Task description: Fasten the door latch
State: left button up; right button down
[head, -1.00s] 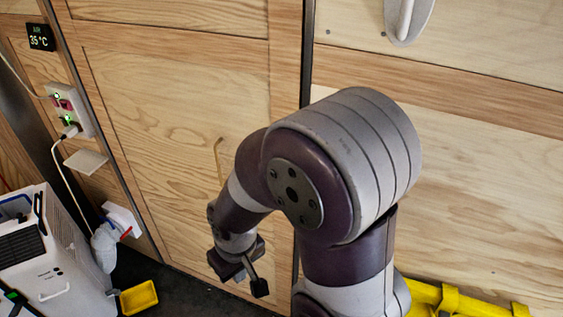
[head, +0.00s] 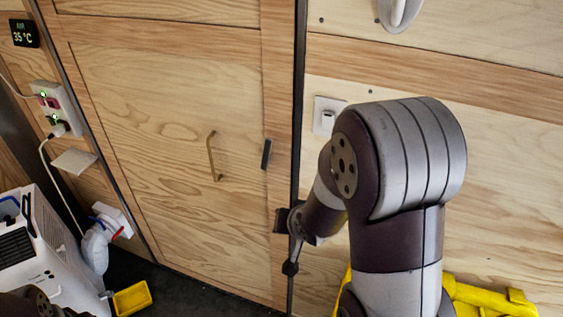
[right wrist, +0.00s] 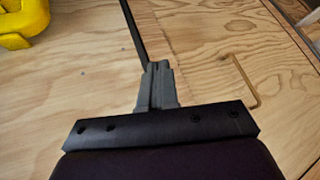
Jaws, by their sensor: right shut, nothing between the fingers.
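The pale wooden door (head: 165,120) stands flush in its frame, with a dark seam along its right edge. A brass pull handle (head: 212,157) is on it. A short dark bar (head: 266,154), possibly the latch, sits near-upright on the door's right stile; I cannot tell its fastening state. My right gripper (head: 280,220) is by the seam, below the bar. In the right wrist view its fingers (right wrist: 158,72) are shut and empty in front of the seam, with the handle (right wrist: 246,82) to their right. My left gripper is out of view.
A white switch plate (head: 328,117) is on the wall right of the seam. A yellow object (head: 480,298) lies at lower right. A white appliance (head: 45,255), sockets (head: 57,108) and a yellow tray (head: 132,297) are at left.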

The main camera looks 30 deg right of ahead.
pick_arm(q)
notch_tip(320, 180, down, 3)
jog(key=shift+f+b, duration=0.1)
jog(key=shift+b, duration=0.95)
pick_arm(e)
jog(key=s+d+r+m+t, duration=0.1)
jog(key=d+r+m+t, duration=0.4)
jog(key=m+t, duration=0.7)
notch_tip(320, 180, up, 2)
jog(key=shift+s+d+r+m+h, duration=0.1)
jog(key=shift+s+d+m+h, duration=0.15)
jog(key=shift+m, duration=0.65)
jog(key=shift+w, duration=0.1)
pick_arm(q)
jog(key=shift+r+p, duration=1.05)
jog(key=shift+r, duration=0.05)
pick_arm(e)
jog(key=w+a+r, duration=0.1)
jog(key=w+r, duration=0.1)
jog(key=w, duration=1.1)
jog(key=shift+a, duration=0.35)
